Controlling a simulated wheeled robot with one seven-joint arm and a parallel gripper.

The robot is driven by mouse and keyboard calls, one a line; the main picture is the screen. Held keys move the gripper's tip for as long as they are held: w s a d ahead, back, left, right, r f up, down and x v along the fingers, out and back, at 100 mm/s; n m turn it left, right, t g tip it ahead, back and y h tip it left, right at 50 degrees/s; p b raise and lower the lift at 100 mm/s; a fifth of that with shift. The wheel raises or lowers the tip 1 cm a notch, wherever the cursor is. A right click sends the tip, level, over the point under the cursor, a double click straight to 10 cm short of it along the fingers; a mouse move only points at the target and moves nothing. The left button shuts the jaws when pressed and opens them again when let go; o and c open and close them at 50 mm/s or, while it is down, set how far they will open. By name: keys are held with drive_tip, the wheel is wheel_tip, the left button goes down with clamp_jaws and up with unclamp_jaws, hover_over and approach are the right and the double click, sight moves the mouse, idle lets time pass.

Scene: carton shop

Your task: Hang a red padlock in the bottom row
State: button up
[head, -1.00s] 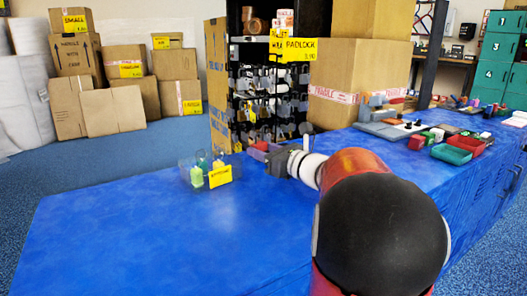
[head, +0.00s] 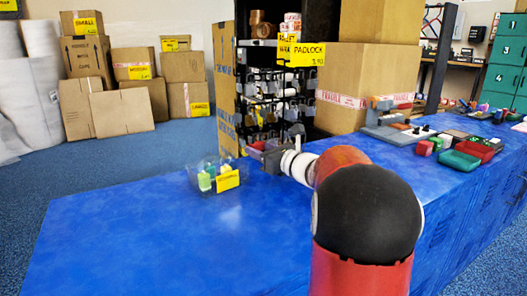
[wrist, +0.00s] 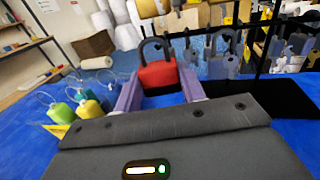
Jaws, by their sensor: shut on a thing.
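A red padlock (wrist: 159,76) with a dark shackle pointing up is held between the two purple-grey fingers of my gripper (wrist: 158,86) in the wrist view.
The left front of the table is clear.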

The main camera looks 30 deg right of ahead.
drive_tip(key=shift+w, duration=1.05)
drive_tip(key=shift+w+f, duration=0.4)
drive_tip(key=shift+w, duration=0.1)
drive_tip(key=o, duration=1)
drive_tip(key=shift+c, duration=0.2)
drive_tip(key=v, duration=0.7)
drive_tip(key=shift+s+b, duration=0.1)
drive_tip(key=shift+b, duration=0.25)
drive_tip(key=shift+s+d, duration=0.1)
drive_tip(key=shift+s, duration=0.15)
